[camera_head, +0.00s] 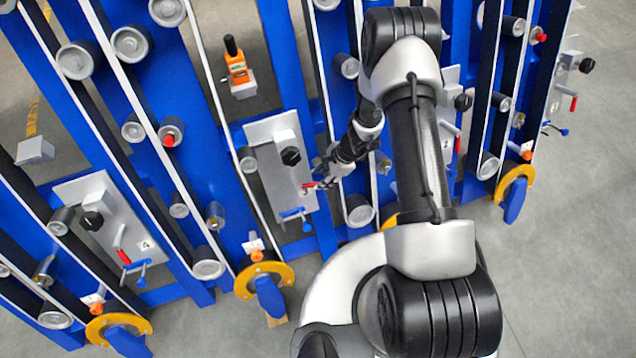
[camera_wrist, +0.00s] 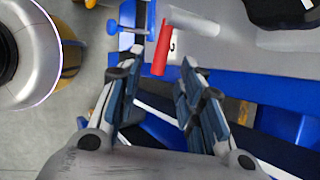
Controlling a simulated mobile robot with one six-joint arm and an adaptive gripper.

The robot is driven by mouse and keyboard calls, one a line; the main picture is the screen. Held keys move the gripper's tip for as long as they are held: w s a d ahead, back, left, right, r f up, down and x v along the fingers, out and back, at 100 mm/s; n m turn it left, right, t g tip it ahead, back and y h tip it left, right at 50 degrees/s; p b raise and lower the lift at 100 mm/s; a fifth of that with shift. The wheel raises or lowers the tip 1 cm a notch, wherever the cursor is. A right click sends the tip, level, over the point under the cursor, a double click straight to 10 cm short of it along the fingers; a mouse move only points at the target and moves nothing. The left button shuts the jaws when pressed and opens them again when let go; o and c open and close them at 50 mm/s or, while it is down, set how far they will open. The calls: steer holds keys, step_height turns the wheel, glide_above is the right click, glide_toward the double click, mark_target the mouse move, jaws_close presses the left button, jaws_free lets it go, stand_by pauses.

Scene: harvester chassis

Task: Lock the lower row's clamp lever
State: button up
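A lever with a red handle (camera_head: 308,186) sits at the right edge of a grey plate (camera_head: 278,178) in the head view. In the wrist view the red handle (camera_wrist: 162,50) slants down from a light metal arm, and its end lies between my fingertips in the picture. My gripper (camera_wrist: 161,70) is open, one finger on each side of the handle. I cannot tell whether either finger touches it. In the head view my gripper (camera_head: 323,176) is small and partly dark against the blue frame, just right of the lever.
A blue T-handle (camera_head: 295,214) is on the plate's lower edge, and a black knob (camera_head: 291,156) is above the lever. An orange clamp (camera_head: 236,66) stands further up.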

mark_target(316, 183)
steer(key=b+x, duration=0.1)
steer(key=x, duration=0.3)
steer(key=shift+c, duration=0.2)
jaws_close()
stand_by(0.7)
